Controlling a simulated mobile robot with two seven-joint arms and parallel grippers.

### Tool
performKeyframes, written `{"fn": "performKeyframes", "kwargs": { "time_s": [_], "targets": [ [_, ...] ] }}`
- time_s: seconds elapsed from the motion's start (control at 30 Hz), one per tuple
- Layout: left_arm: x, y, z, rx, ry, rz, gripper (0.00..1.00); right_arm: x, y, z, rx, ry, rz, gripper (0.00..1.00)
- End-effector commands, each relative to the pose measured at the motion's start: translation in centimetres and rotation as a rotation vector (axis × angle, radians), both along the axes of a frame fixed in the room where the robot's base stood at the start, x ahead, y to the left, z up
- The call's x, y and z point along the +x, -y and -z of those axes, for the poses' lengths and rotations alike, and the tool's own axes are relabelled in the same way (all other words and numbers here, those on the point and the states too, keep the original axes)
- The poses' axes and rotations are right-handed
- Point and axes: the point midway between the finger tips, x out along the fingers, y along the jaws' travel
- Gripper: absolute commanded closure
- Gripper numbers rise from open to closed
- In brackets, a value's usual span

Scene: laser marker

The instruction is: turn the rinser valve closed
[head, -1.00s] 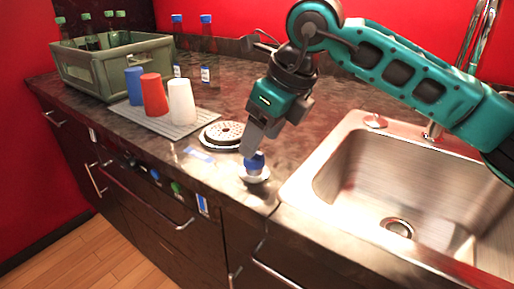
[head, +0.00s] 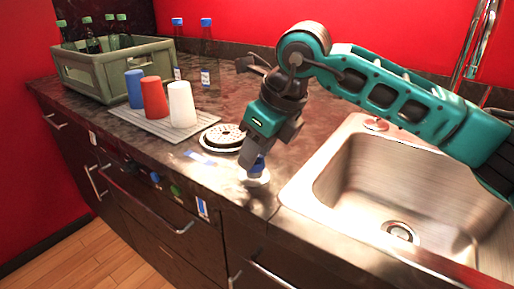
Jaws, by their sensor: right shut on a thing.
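The round perforated metal rinser plate (head: 226,134) lies just behind and left of the knob. My left gripper is not in view.
A steel sink (head: 385,185) fills the right side. A grey drying mat (head: 150,126) bears blue, red (head: 154,97) and white (head: 181,104) cups. A green crate (head: 110,72) with bottles stands at the back left. Two blue-capped bottles stand near the wall.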

Motion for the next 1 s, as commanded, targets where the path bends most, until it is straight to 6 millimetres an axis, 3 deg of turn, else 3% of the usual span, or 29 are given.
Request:
{"fn": "performKeyframes", "kwargs": {
  "time_s": [0.17, 0.53, 1.0],
  "targets": [
    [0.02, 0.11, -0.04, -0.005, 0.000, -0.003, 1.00, 0.00, 0.02, -0.04, 0.000, 0.000, 0.000, 0.90],
    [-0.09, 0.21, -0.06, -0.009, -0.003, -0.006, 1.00, 0.08, 0.08, -0.06, 0.001, -0.001, -0.071, 0.90],
    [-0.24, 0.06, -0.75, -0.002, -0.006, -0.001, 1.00, 0.29, 0.12, -0.19, 0.002, -0.002, -0.458, 0.90]
  ]
}}
